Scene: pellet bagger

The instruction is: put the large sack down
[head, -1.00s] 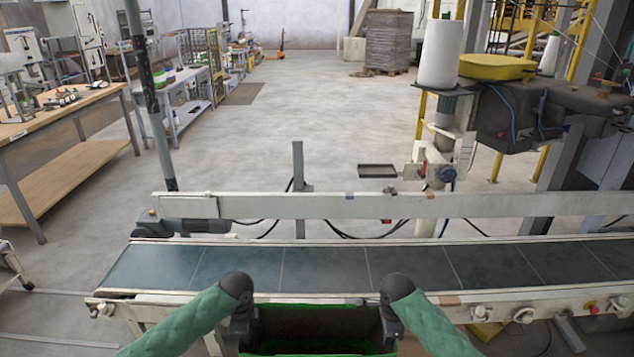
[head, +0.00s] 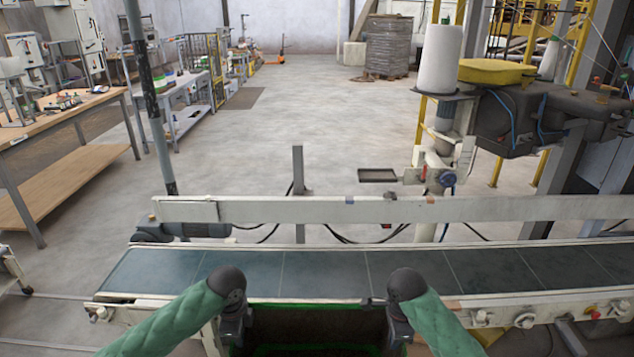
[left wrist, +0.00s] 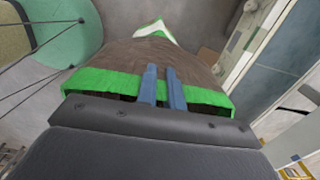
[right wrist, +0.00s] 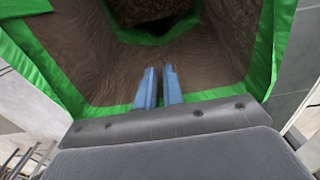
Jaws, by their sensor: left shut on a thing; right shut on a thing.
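The large sack is brown with green edging and hangs open-mouthed at the bottom centre of the head view (head: 318,322), at the near side of the conveyor belt. My left gripper (head: 236,338) is shut on its left rim, and my right gripper (head: 397,338) is shut on its right rim. In the left wrist view the brown outer side (left wrist: 110,60) spreads beyond the fingers (left wrist: 163,90). The right wrist view looks into the sack (right wrist: 220,45), with dark brown grainy contents deep inside, beyond the fingers (right wrist: 158,90). The sack's bottom and its support are hidden in the head view.
The conveyor (head: 325,272) runs across just beyond the sack, with a pale guard rail (head: 400,210) behind its dark belt. A control knob (head: 524,320) sits on its front edge at the right. A wooden workbench (head: 75,110) stands far left. The floor beyond is open.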

